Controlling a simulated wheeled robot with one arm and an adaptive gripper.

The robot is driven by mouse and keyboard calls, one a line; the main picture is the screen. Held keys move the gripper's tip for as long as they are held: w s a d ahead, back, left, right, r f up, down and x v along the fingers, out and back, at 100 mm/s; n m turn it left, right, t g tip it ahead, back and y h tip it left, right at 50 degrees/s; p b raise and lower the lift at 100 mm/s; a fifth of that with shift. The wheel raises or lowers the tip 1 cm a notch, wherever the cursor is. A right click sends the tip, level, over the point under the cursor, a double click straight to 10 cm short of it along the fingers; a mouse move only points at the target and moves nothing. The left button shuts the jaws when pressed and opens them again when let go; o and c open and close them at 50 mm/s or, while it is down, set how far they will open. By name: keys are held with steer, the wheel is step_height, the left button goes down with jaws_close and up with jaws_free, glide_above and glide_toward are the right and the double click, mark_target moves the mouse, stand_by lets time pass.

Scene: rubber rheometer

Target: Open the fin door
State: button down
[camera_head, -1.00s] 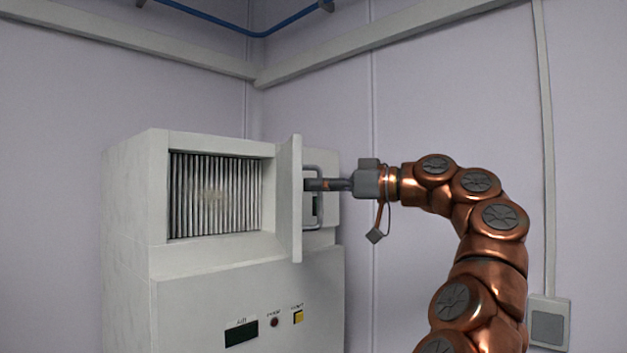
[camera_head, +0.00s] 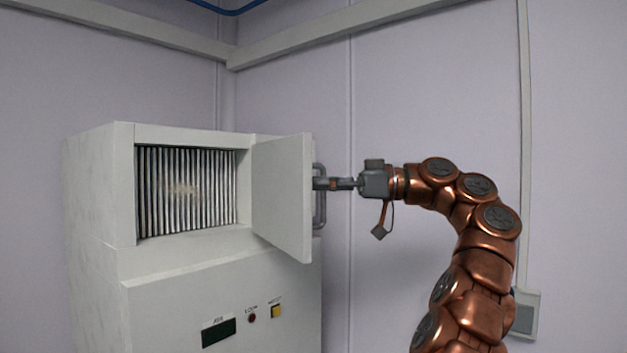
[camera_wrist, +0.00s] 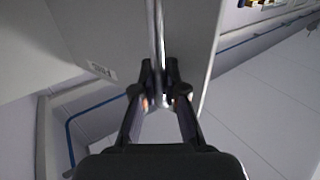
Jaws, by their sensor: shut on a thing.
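The fin door (camera_head: 282,196) is a pale flat panel hinged on the machine's front. It stands swung well out, and its inner face shows in the head view. A grey bar handle (camera_head: 319,208) is on its outer face, at the right edge in that view. My gripper (camera_head: 322,183) is shut on the handle. In the wrist view the gripper fingertips (camera_wrist: 160,88) close around the thin metal bar (camera_wrist: 155,30), with the door's outer face (camera_wrist: 105,30) behind it. Behind the open door, a row of upright metal fins (camera_head: 185,190) is exposed in the opening.
The machine body (camera_head: 150,280) has a dark display (camera_head: 218,332), a red button (camera_head: 252,318) and a yellow switch (camera_head: 275,311) below the opening. Walls close off the corner behind. A grey wall box (camera_head: 524,310) is at right, behind my arm.

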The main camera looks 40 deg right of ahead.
steer(key=shift+s+d, duration=0.1)
steer(key=shift+d, duration=0.1)
stand_by(0.4)
steer(key=c, duration=1.4)
jaws_free()
steer(key=shift+s+r, duration=0.1)
steer(key=shift+s, duration=0.05)
steer(key=shift+o, duration=1)
steer(key=shift+c, duration=0.2)
